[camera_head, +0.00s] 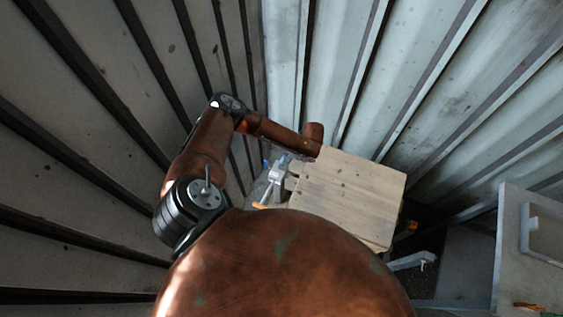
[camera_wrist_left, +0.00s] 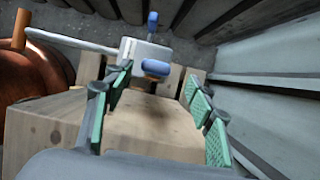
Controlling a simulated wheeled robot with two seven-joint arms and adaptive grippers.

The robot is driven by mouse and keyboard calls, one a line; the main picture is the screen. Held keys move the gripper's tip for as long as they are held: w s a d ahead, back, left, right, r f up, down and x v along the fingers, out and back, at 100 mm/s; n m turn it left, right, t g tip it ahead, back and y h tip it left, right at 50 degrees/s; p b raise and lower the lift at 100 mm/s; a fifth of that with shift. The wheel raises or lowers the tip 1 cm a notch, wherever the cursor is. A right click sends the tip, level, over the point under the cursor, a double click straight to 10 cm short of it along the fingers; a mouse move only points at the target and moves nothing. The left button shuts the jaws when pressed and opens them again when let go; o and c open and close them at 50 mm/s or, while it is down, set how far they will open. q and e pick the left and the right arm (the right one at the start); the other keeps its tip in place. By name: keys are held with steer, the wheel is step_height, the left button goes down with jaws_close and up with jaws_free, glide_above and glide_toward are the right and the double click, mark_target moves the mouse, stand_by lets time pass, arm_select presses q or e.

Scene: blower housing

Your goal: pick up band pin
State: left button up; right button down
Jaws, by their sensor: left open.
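I cannot tell for sure which part is the band pin. In the left wrist view a grey metal fitting (camera_wrist_left: 145,50) carries an upright blue peg (camera_wrist_left: 153,20) and a blue rounded part (camera_wrist_left: 155,68). An orange peg (camera_wrist_left: 20,30) stands at the far left. My left gripper (camera_wrist_left: 155,115) has its green-padded fingers spread wide, with nothing between the pads. The fitting lies beyond the fingertips, apart from them. In the head view the grey fitting (camera_head: 279,172) shows small by the left edge of the wooden surface. My right gripper is not in view.
A pale wooden table top (camera_head: 350,195) lies mostly bare in the head view, and its wood (camera_wrist_left: 150,125) lies beneath the fingers in the wrist view. Corrugated metal walls (camera_head: 420,70) stand close behind. A grey panel (camera_head: 530,240) stands at the right.

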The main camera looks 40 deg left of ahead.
mark_target(282, 159)
arm_select(q)
steer(key=x, duration=0.5)
steer(key=shift+s+r+b, duration=0.1)
steer(key=shift+s+b, duration=0.2)
steer(key=shift+s, duration=0.05)
steer(key=shift+c, duration=0.5)
steer(key=c, duration=1.2)
